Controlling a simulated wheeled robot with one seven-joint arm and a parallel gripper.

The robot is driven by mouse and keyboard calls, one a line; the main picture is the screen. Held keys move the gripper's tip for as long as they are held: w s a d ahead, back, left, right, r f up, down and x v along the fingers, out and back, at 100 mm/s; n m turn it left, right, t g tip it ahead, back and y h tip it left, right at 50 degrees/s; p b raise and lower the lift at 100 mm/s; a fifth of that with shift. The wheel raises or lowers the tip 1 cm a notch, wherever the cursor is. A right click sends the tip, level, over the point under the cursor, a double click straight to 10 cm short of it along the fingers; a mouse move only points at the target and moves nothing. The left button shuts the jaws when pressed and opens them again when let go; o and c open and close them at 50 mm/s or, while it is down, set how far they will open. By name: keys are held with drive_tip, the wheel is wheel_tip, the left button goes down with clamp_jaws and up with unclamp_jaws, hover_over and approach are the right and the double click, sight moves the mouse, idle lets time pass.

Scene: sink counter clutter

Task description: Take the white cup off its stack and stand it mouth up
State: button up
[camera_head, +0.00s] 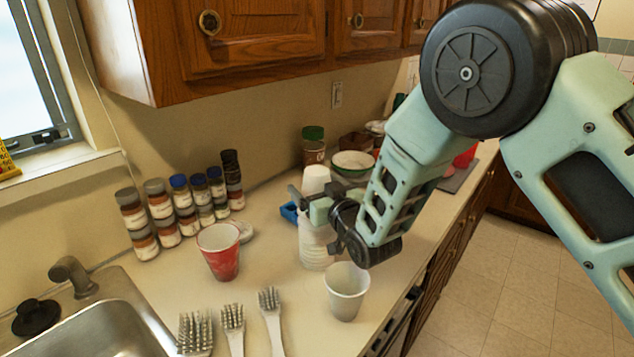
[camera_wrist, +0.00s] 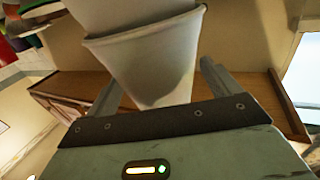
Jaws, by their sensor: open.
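The white cup (camera_head: 316,177) sits mouth down at the top of a stack of pale cups (camera_head: 316,253) on the counter. In the wrist view, which is upside down, the white cup (camera_wrist: 152,72) fills the space between the fingers, with its rim overlapping the cup below it. My gripper (camera_head: 314,200) is level with the upper stack, its fingers open on either side of the white cup. In the wrist view, my gripper (camera_wrist: 162,75) shows gaps near both fingers; contact is not clear. The gripper hides part of the stack in the head view.
A pale cup (camera_head: 346,291) stands mouth up in front of the stack. A red cup (camera_head: 219,252) stands to the left, with several brushes (camera_head: 233,322) in front. Several jars (camera_head: 160,212) line the wall. The sink (camera_head: 110,315) is at lower left; wall cabinets (camera_head: 250,40) hang above.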

drive_tip(key=shift+c, duration=0.3)
drive_tip(key=c, duration=1)
wheel_tip(320, 180, up, 12)
drive_tip(key=shift+f+b, duration=0.1)
drive_tip(key=shift+b, duration=1)
wheel_tip(320, 180, up, 7)
drive_tip(key=p, duration=0.2)
drive_tip(key=shift+f+p, duration=0.15)
drive_tip(key=shift+p, duration=0.25)
